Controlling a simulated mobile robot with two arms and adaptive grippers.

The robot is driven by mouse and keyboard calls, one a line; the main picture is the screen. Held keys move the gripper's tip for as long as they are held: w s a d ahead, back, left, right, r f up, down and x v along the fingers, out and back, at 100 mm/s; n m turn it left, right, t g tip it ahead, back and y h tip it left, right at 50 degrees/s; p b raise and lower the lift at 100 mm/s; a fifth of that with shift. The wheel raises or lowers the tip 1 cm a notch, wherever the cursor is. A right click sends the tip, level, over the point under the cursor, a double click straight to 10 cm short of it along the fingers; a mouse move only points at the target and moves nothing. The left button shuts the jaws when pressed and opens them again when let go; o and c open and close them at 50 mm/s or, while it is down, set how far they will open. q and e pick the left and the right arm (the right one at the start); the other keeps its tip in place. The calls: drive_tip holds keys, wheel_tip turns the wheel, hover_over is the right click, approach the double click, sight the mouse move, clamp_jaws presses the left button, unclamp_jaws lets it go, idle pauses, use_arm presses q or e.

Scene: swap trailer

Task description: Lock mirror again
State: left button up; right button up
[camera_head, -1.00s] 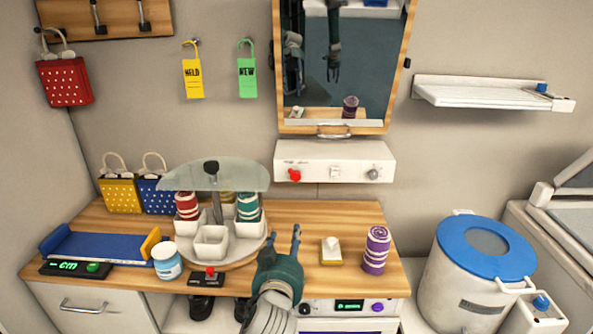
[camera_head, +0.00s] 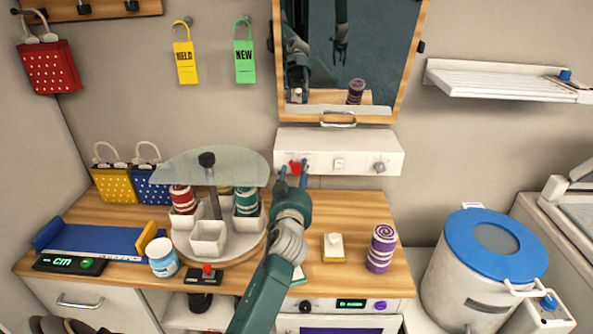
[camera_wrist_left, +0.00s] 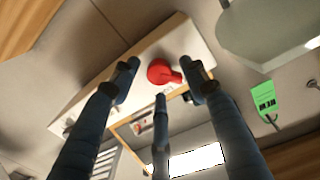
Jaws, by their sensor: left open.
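The wood-framed mirror (camera_head: 352,55) hangs on the wall with a metal handle at its lower edge. Below it is a white control box (camera_head: 362,152) with a red knob (camera_head: 295,166), a middle switch (camera_head: 339,164) and a grey knob (camera_head: 379,168). My left gripper (camera_head: 292,172) is open and empty, with its fingertips up at the red knob in the head view. In the left wrist view, the red knob (camera_wrist_left: 162,73) shows between the spread fingers; whether they touch it I cannot tell. My right gripper is not directly in view.
A glass-topped carousel (camera_head: 208,242) with spools stands left of my left arm. A blue-lidded drum (camera_head: 480,285) stands at the right.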

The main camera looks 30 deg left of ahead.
use_arm(q)
drive_tip(key=shift+w+a+r, duration=0.1)
drive_tip(key=shift+w+a, duration=0.05)
drive_tip(key=shift+w, duration=0.15)
drive_tip(key=shift+c, duration=0.8)
drive_tip(key=c, duration=0.5)
clamp_jaws()
drive_tip(key=shift+m, duration=0.6)
drive_tip(key=m+p, duration=0.1)
drive_tip(key=m, duration=0.2)
drive_tip(key=shift+r, duration=0.15)
drive_tip(key=m+p, duration=0.1)
drive_tip(key=m, duration=0.2)
drive_tip(key=shift+w+r+m, duration=0.1)
drive_tip(key=shift+m, duration=0.3)
drive_tip(key=m+p, duration=0.1)
drive_tip(key=m, duration=0.4)
drive_tip(key=shift+g, duration=0.3)
drive_tip(key=shift+m+p, duration=0.55)
drive_tip(key=shift+m, duration=0.65)
use_arm(e)
drive_tip(key=shift+a+r, duration=0.15)
drive_tip(key=shift+r, duration=0.9)
drive_tip(key=shift+a+r, duration=0.15)
drive_tip(key=shift+r, duration=0.9)
